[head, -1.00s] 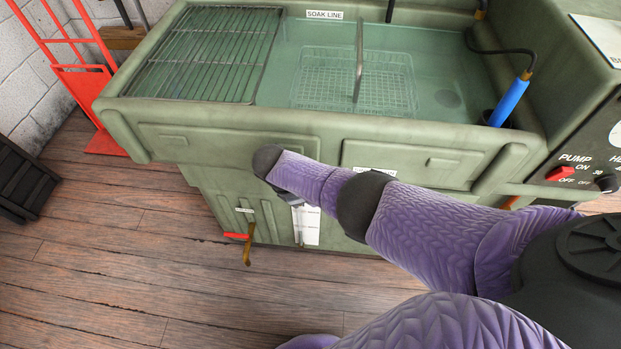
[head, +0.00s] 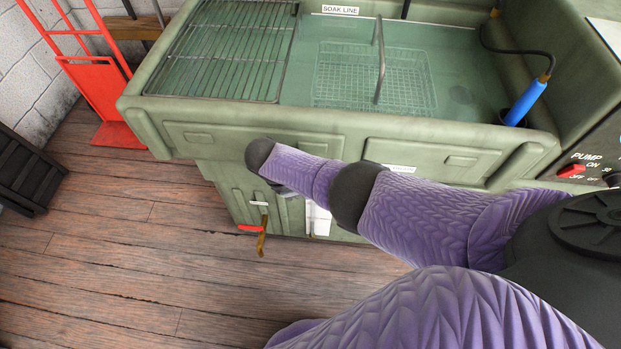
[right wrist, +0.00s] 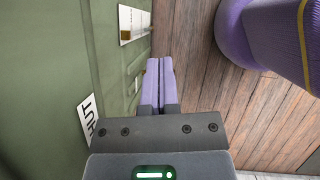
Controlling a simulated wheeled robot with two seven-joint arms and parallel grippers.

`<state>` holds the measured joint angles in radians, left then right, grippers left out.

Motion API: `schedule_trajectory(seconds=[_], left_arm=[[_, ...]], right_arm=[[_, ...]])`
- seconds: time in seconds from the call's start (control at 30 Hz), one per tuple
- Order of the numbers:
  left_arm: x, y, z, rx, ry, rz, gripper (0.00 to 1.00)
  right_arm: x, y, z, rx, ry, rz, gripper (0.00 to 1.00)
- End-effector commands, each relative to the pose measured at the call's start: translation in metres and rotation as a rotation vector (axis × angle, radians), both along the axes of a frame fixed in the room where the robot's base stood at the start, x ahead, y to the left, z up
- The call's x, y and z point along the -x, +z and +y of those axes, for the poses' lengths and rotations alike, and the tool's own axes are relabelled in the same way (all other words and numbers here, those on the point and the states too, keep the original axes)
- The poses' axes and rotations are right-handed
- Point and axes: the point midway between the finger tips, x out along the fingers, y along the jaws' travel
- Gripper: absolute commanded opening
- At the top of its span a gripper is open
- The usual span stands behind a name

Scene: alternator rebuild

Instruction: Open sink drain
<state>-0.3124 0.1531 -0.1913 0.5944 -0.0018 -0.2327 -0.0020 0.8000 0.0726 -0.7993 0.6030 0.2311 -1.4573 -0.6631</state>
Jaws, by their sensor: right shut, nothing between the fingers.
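The green sink (head: 350,130) holds clear liquid and has a "SOAK LINE" label. Low on its front is the drain valve, with a red handle (head: 250,227) pointing sideways to the left and a brass spout (head: 262,240) hanging down. A small white label (head: 259,203) sits above it. My right arm reaches in front of the sink, and its gripper is mostly hidden behind the wrist in the head view, up and right of the valve. In the right wrist view my right gripper (right wrist: 160,62) is shut and empty, alongside the green panel. My left gripper is out of view.
A wire rack (head: 225,50) and a mesh basket (head: 370,80) are in the sink. A blue-handled tool (head: 525,102) stands at its right end. A red hand truck (head: 95,85) and a dark crate (head: 25,170) are at left. The wooden floor before the valve is clear.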

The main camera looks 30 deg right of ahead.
Motion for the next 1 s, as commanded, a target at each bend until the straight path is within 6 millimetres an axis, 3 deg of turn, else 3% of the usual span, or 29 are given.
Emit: schedule_trajectory(seconds=[0.2,0.4,1.0], left_arm=[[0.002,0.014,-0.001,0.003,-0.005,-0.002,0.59],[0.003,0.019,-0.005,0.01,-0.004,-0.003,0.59],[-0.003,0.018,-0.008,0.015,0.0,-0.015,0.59]], right_arm=[[-0.011,0.036,0.026,-0.001,0.0,-0.003,0.0],[-0.017,0.058,0.042,0.001,0.0,-0.001,0.0],[-0.016,0.058,0.046,-0.004,-0.006,0.001,0.0]])
